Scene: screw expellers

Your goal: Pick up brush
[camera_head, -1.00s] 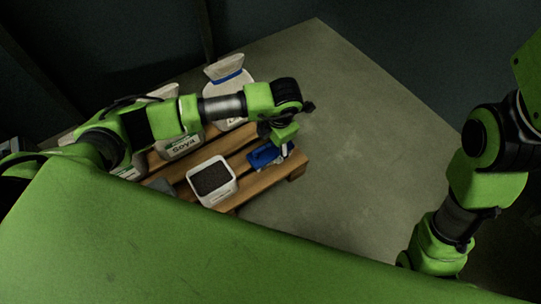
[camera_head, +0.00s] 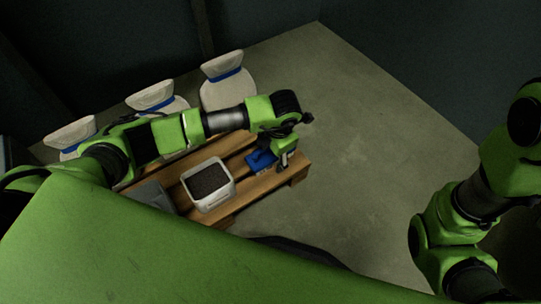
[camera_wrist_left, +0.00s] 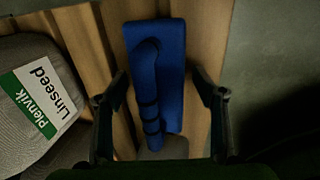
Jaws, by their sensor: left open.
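A blue brush (camera_head: 262,161) lies on the right part of the wooden pallet. In the left wrist view, the brush (camera_wrist_left: 172,70) shows as a flat blue block with a rounded blue bar along it. My left gripper (camera_head: 285,157) is open just above the brush and partly hides it in the head view. In the left wrist view, the open fingers of the left gripper (camera_wrist_left: 160,97) stand on either side of the brush, with gaps visible. My right arm comes in at the right of the head view; its gripper is out of view.
A white tub (camera_head: 223,193) of dark grains stands on the wooden pallet (camera_head: 283,177), left of the brush. Several pale sacks (camera_head: 228,88) stand behind. The floor right of the pallet is clear.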

